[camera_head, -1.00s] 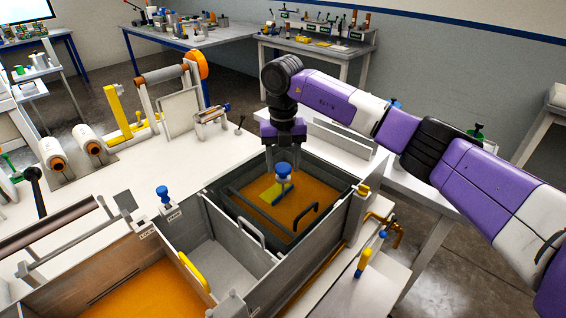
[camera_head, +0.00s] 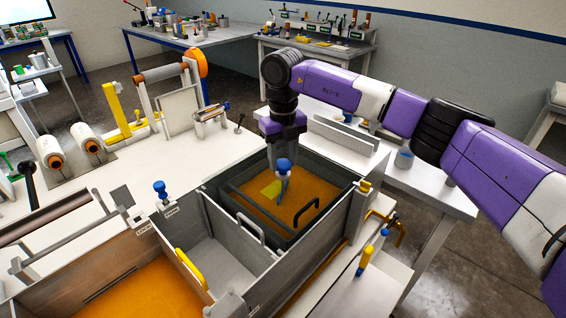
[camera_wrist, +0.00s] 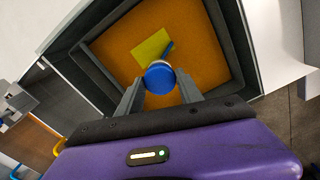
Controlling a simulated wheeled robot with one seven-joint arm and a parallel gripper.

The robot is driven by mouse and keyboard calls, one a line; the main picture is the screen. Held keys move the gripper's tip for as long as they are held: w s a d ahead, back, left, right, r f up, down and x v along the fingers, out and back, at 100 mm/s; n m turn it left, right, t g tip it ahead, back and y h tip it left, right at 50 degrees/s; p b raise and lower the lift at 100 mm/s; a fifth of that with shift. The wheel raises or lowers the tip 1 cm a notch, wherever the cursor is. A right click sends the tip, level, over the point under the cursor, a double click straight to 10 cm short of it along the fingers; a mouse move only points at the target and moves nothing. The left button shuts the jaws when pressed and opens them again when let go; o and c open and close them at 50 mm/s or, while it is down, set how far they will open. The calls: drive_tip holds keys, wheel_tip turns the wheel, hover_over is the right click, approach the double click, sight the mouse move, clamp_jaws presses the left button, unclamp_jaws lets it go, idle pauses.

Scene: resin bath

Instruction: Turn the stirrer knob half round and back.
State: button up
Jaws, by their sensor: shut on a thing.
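The stirrer knob (camera_head: 284,164) is blue and round and stands above the orange liquid in a dark grey square tub. A flat yellow piece (camera_head: 271,189) and a narrow blue part show below it, toward the liquid. My gripper (camera_head: 283,158) reaches down from above and is shut on the knob. In the wrist view the knob (camera_wrist: 159,77) sits between the two grey fingers of my gripper (camera_wrist: 161,86), one on each side. The knob hides part of what is under it.
The dark tub (camera_head: 240,213) has raised walls and black handles (camera_head: 306,215) close around my gripper. A grey empty compartment (camera_head: 212,262) and another orange bath (camera_head: 160,294) lie nearer. Blue-and-yellow valves (camera_head: 372,253) stand at the right edge.

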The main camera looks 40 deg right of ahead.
drive_tip(key=n+b, duration=0.1)
drive_tip(key=n, duration=0.2)
drive_tip(key=shift+n+b, duration=0.35)
drive_tip(key=shift+n, duration=0.05)
drive_tip(key=n+b, duration=0.1)
drive_tip(key=n, duration=0.2)
drive_tip(key=shift+w+n, duration=0.1)
drive_tip(key=shift+n, duration=0.2)
drive_tip(key=n+b, duration=0.1)
drive_tip(key=n, duration=0.2)
drive_tip(key=shift+n, duration=0.4)
drive_tip(key=n, duration=0.4)
drive_tip(key=shift+r+b, duration=0.1)
drive_tip(key=shift+b, duration=0.3)
drive_tip(key=n, duration=0.7)
drive_tip(key=shift+n, duration=0.3)
drive_tip(key=n, duration=0.3)
drive_tip(key=shift+n, duration=2.3)
